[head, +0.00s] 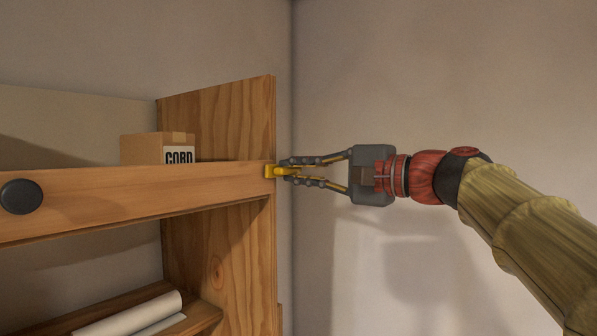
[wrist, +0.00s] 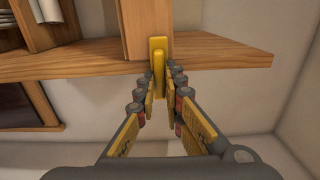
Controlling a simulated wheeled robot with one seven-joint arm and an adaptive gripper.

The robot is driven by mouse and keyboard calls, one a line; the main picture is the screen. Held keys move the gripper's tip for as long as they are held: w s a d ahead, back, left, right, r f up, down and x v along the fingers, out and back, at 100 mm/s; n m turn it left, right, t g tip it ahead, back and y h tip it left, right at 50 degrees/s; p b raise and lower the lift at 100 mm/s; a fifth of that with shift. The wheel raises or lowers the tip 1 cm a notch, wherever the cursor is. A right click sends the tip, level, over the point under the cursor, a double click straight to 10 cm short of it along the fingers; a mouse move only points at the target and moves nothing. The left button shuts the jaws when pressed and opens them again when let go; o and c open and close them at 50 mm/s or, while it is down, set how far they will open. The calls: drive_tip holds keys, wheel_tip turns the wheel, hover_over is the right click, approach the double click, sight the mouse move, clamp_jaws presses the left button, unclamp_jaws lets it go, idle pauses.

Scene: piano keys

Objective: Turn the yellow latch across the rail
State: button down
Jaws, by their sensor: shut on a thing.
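The yellow latch (head: 271,171) is at the right end of the wooden rail (head: 130,199), against the upright side panel. My gripper (head: 288,170) reaches in from the right and is shut on the latch's outer end. In the wrist view the latch (wrist: 158,58) lies along the rail's end, with its lower part between my fingertips (wrist: 160,84). The fingers hide part of the latch, and its pivot cannot be made out.
A cardboard box (head: 158,148) marked CORD stands behind the rail. A round black knob (head: 21,197) is on the rail at the left. White rolls (head: 130,316) lie on a lower shelf. The wall is behind my gripper, with free room to the right of the side panel (head: 237,120).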

drive_tip(key=c, duration=1.9)
unclamp_jaws()
drive_tip(key=shift+d, duration=0.1)
drive_tip(key=v, duration=1.1)
drive_tip(key=shift+s+d, duration=0.25)
drive_tip(key=shift+s, duration=0.05)
